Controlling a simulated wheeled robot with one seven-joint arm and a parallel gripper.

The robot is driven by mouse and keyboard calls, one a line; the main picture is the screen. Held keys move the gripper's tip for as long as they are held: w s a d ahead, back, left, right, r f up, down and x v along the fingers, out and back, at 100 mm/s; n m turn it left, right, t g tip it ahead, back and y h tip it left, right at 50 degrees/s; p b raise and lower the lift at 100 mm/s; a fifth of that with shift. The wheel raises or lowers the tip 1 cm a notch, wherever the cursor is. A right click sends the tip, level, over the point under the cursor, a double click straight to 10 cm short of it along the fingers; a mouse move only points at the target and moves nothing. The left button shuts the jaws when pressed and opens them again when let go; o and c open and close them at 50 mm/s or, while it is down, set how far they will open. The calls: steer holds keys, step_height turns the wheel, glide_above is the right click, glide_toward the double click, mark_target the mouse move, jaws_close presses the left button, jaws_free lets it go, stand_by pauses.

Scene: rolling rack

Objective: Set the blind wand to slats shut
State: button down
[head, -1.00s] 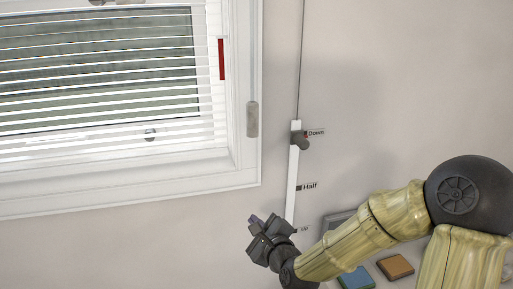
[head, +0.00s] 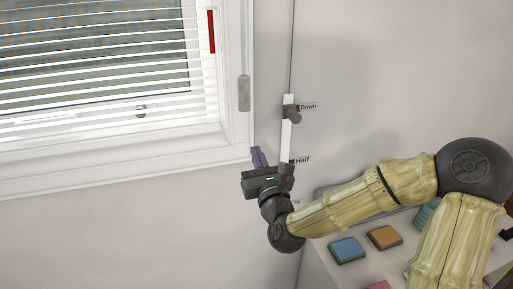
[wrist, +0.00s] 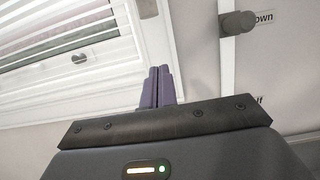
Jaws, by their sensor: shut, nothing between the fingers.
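The blind wand (head: 244,93) is a grey cylinder hanging on a thin line in front of the right side of the window frame. The blind slats (head: 90,104) show gaps with the outside visible between them. My gripper (head: 258,157) is below and slightly right of the wand, apart from it, pointing up. Its purple fingers are together and empty; they also show in the wrist view (wrist: 158,86). A grey end at the top of the wrist view (wrist: 147,8) looks like the wand's lower tip.
Right of the wand, a white wall track (head: 286,137) carries a grey knob (head: 292,113) beside the "Down" label, with "Half" lower. A rack top with blue (head: 347,250) and orange (head: 384,237) blocks stands lower right.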

steer(key=w+r+p, duration=0.2)
steer(key=w+a+r+p, duration=0.1)
steer(key=w+r+p, duration=0.1)
steer(key=w, duration=0.1)
steer(key=w+a+r+p, duration=0.1)
steer(key=w+r+p, duration=0.1)
steer(key=shift+w+a, duration=0.1)
steer(key=shift+w, duration=0.2)
steer(key=shift+r, duration=0.15)
